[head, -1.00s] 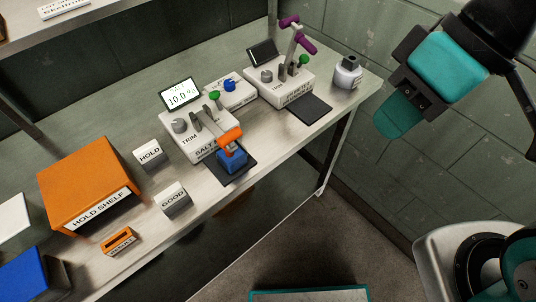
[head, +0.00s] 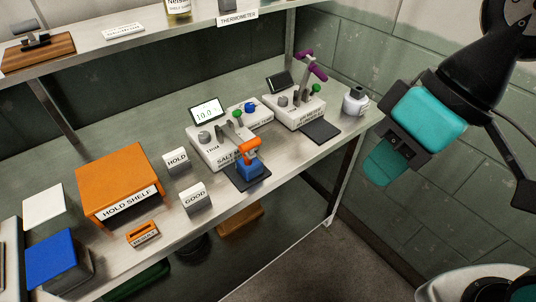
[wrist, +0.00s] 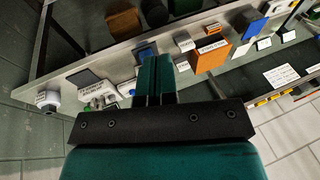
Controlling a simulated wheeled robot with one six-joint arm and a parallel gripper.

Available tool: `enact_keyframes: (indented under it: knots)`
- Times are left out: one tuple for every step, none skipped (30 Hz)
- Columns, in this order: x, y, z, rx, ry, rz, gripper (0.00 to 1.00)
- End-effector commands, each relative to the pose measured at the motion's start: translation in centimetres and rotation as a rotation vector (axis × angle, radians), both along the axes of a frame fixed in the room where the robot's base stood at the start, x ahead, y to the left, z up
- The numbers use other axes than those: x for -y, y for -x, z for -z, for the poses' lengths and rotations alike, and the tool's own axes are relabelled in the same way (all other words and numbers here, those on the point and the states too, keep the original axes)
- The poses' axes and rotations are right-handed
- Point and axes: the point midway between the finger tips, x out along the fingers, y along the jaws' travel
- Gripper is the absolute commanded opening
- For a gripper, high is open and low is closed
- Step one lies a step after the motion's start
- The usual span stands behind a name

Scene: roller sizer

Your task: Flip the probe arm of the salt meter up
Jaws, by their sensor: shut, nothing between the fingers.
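The salt meter (head: 211,153) is a white box on the bench with a lit screen (head: 207,111) reading about 10.0, a grey knob and a green-tipped lever. Its orange probe arm (head: 249,146) is down, its end at a blue block (head: 250,168) on a dark pad. My gripper (head: 381,165) is teal, shut and empty, in the air right of the bench, well apart from the meter. Its shut fingers also show in the wrist view (wrist: 153,80), where they partly hide the meter area.
A second meter (head: 293,111) with a raised purple-handled arm stands right of the salt meter, a small white bottle (head: 355,101) beyond it. HOLD (head: 177,162) and GOOD (head: 195,197) blocks, an orange hold shelf (head: 121,178) and a blue box (head: 58,258) stand left. An upper shelf (head: 150,38) runs behind.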

Motion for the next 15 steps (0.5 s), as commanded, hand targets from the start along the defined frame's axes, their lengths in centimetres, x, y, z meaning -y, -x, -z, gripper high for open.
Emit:
enact_keyframes:
  knots:
    - [-0.2,-0.2,1.5,-0.001,-0.015,0.033,0.00]
    - [-0.4,-0.5,2.2,-0.001,-0.030,0.063,0.00]
    - [-0.7,-0.8,3.3,-0.001,-0.055,0.112,0.00]
    - [-1.0,-1.2,4.2,-0.003,-0.078,0.155,0.00]
    - [-1.3,-1.5,5.2,-0.006,-0.106,0.205,0.00]
    - [-1.9,-2.1,6.6,-0.013,-0.148,0.277,0.00]
    - [-2.3,-2.5,7.7,-0.020,-0.184,0.335,0.00]
    - [-2.7,-3.0,8.7,-0.029,-0.224,0.394,0.00]
    - [-3.2,-3.6,10.0,-0.046,-0.278,0.474,0.00]
    - [-3.5,-4.1,10.8,-0.060,-0.321,0.534,0.00]
    - [-3.9,-4.5,11.6,-0.076,-0.364,0.592,0.00]
    - [-4.3,-5.1,12.7,-0.103,-0.424,0.670,0.00]
    - [-4.6,-5.6,13.4,-0.125,-0.469,0.725,0.00]
    - [-4.9,-6.0,14.1,-0.148,-0.516,0.780,0.00]
    - [-5.2,-6.5,15.1,-0.184,-0.579,0.850,0.00]
